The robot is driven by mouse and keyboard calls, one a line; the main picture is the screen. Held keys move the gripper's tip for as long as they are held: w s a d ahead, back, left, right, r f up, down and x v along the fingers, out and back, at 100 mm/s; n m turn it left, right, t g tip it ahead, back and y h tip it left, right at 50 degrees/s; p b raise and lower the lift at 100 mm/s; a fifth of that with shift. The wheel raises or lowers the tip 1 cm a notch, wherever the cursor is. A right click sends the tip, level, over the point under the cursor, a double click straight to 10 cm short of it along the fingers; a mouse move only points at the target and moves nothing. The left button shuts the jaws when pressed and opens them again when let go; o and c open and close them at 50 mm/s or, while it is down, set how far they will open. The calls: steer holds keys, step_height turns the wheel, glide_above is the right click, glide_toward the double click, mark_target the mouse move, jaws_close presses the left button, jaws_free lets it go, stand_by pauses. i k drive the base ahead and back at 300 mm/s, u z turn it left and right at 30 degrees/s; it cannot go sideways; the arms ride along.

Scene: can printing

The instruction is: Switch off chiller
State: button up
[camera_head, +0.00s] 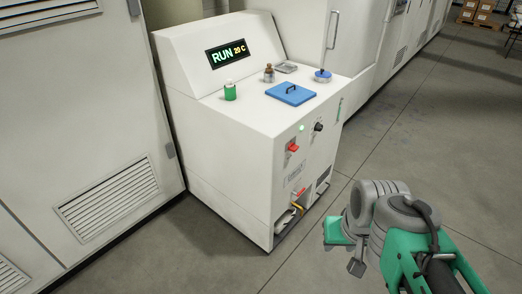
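The chiller (225,130) is a white cabinet with a sloped top panel, left of centre. Whether the red switch is up or down is too small to tell. My gripper (346,250) is at the lower right, over the floor, apart from the chiller and lower than the switch. Two finger parts show, one green and one grey, with a gap between them and nothing held.
On the chiller's top are a blue lid with a handle (291,93), a green bottle (230,91), a small brown bottle (269,73) and a blue-rimmed cap (323,75). Hoses (295,208) show low on its front. Tall cabinets stand left and behind. The floor at right is clear.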

mark_target(293, 148)
steer(key=u, duration=0.4)
steer(key=i, duration=1.2)
steer(key=z, duration=0.4)
